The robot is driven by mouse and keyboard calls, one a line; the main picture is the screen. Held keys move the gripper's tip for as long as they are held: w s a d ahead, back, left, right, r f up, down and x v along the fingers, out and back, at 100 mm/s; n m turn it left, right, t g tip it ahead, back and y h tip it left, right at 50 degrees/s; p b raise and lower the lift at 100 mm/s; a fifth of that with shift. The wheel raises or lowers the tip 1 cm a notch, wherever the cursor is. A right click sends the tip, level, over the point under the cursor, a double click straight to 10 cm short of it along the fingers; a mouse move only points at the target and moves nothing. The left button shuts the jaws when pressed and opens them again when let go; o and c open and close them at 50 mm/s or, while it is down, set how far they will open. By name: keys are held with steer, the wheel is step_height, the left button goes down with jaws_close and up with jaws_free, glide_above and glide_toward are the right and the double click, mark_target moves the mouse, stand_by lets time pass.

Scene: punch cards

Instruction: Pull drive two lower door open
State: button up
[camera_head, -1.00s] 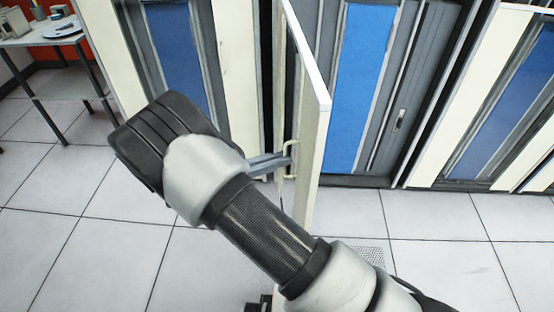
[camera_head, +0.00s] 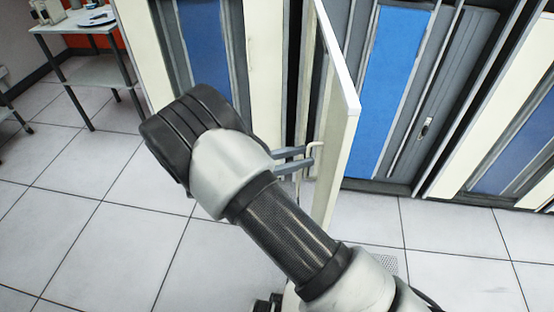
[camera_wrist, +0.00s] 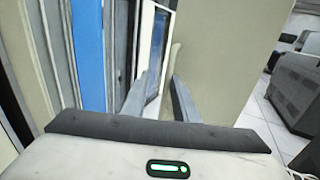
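The cream lower door (camera_head: 342,135) stands swung out from the cabinet, seen nearly edge-on in the head view. In the wrist view, its broad beige face (camera_wrist: 222,65) fills the middle right. A pale bent handle (camera_head: 316,145) sticks out from the door's left side; it also shows in the wrist view (camera_wrist: 174,58). My gripper (camera_head: 310,158) is at the handle, its two fingers visibly apart. In the wrist view the fingers (camera_wrist: 159,88) are also spread, with no object clearly clamped between them. Whether a finger still touches the handle is unclear.
Cabinets with blue panels (camera_head: 397,88) line the back. A small table (camera_head: 75,25) stands at the far left. The tiled floor (camera_head: 90,230) is clear at left and front. Grey machines (camera_wrist: 300,95) stand at the right of the wrist view.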

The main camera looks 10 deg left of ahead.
steer(key=v, duration=1.7)
steer(key=shift+a, duration=0.2)
steer(key=shift+s, duration=0.1)
